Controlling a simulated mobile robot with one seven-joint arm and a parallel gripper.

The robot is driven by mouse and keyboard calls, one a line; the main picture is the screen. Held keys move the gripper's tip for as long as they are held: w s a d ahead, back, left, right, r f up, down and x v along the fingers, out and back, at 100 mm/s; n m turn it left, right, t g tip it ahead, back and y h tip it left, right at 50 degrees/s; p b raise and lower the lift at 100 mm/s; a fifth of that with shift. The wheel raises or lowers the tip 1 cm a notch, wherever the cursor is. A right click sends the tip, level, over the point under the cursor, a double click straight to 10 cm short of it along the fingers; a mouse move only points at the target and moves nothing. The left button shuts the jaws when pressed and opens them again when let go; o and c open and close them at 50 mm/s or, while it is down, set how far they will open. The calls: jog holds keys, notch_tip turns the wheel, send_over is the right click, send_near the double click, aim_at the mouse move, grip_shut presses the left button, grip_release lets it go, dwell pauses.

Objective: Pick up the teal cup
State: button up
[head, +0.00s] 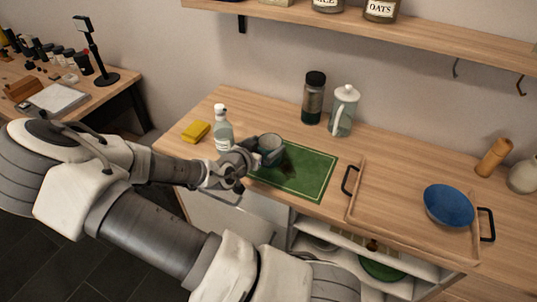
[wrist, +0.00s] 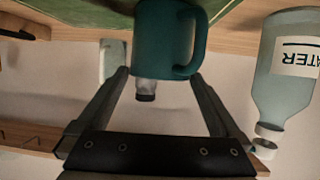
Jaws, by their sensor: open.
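The teal cup (head: 271,146) stands on the green mat (head: 312,170) on the wooden counter, partly hidden by my gripper in the head view. In the wrist view, which is upside down, the teal cup (wrist: 160,38) fills the top middle, its handle on the right. My gripper (head: 250,158) is low over the counter at the mat's left end. In the wrist view my gripper (wrist: 158,76) is open, its fingertips apart on either side of the cup's lower picture edge. I cannot tell whether they touch it.
A water bottle (head: 222,130) stands close by my gripper; it also shows in the wrist view (wrist: 288,65). A yellow sponge (head: 196,131) lies left. Behind are a dark-capped jar (head: 313,98) and a pitcher (head: 343,112). A tray (head: 385,213) with a blue bowl (head: 449,206) is right.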

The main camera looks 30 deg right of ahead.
jog(key=shift+x, duration=1.3)
jog(key=c, duration=1.2)
jog(key=shift+c, duration=0.6)
jog(key=shift+r, duration=0.1)
